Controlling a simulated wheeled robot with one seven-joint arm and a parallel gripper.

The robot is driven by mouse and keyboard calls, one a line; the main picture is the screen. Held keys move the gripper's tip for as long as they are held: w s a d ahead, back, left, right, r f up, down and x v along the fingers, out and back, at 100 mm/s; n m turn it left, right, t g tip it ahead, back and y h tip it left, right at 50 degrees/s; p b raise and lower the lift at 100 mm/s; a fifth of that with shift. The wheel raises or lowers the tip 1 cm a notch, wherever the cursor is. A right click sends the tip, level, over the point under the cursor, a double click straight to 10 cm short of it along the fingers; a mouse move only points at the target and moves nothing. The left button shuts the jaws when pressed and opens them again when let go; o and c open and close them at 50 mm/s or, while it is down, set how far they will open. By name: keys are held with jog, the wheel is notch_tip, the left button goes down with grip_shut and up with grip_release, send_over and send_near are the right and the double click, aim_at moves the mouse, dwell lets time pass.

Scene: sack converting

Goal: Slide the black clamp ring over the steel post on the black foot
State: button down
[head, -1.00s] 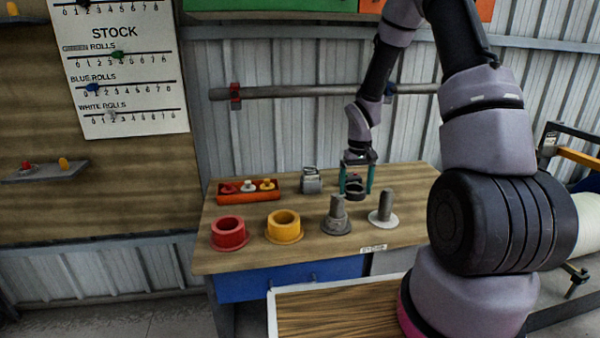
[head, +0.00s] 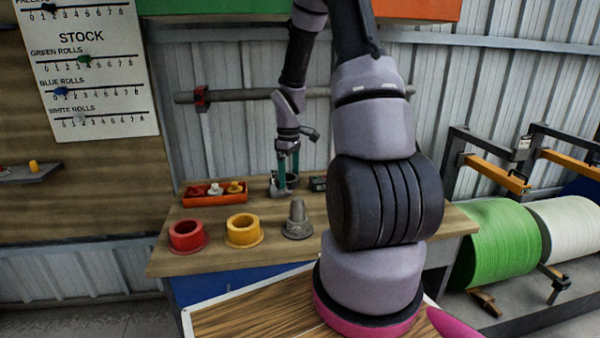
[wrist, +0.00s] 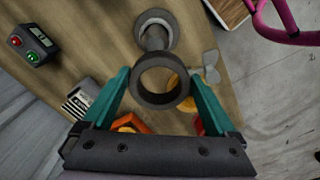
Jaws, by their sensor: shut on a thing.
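My gripper (head: 288,172) is shut on the black clamp ring (wrist: 146,92), its two green fingers on either side of it. In the head view the ring (head: 292,181) is held over the back of the bench. The steel post (head: 297,210) on its dark foot (head: 297,231) stands upright in front of the ring and apart from it. In the wrist view a grey post (wrist: 155,38) on a round foot shows just beyond the ring's rim; I cannot tell which post this is. The ring's bore looks empty.
A yellow flanged ring (head: 243,230) and a red one (head: 186,235) stand left of the post. An orange tray (head: 200,199) of small pieces lies behind them. A grey metal object (head: 279,191) and a small dark box (head: 318,184) are near my gripper. My arm hides the bench's right part.

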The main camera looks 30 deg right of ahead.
aim_at(300, 199)
jog(key=shift+s+d+r+n, duration=0.35)
jog(key=shift+s+d+n, duration=0.05)
jog(key=shift+d+n, duration=0.3)
jog(key=shift+s+d+r+n, duration=0.35)
jog(key=shift+s+d+n, duration=0.05)
jog(key=shift+d+n, duration=0.3)
jog(key=shift+f, duration=5.2)
grip_release()
jog(key=shift+f, duration=0.1)
notch_tip(300, 199, up, 11)
